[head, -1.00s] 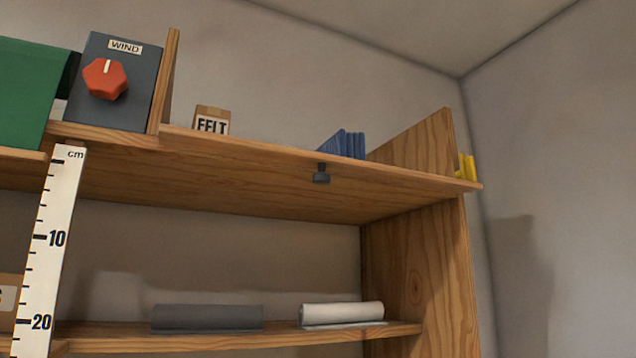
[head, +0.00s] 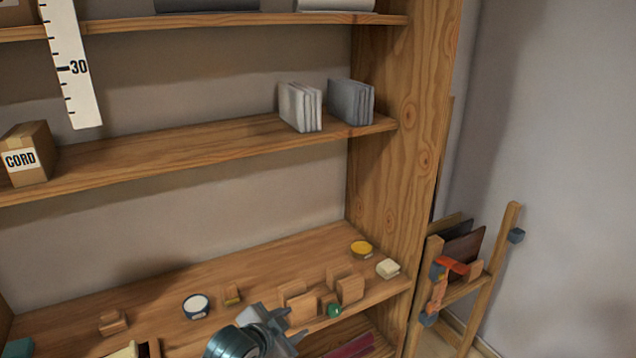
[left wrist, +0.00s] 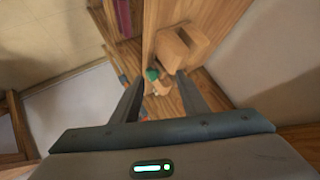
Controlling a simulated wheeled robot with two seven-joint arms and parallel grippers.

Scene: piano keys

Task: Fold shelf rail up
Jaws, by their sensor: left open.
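The wooden shelf unit (head: 392,170) fills most of the head view. I cannot pick out a folding rail for certain. My left gripper (head: 294,322) is at the front of the lower shelf (head: 250,262), beside upright wooden blocks (head: 350,289) and left of a small green ball-like piece (head: 334,311). In the left wrist view my left gripper (left wrist: 160,84) is open, its two fingers apart. The green piece (left wrist: 152,74) shows between them, with a wooden block (left wrist: 183,45) beyond. My right gripper is not in view.
A white-topped jar (head: 196,305), a yellow round tin (head: 361,248) and a cream block (head: 388,268) stand on the lower shelf. A wooden rack (head: 493,270) stands right.

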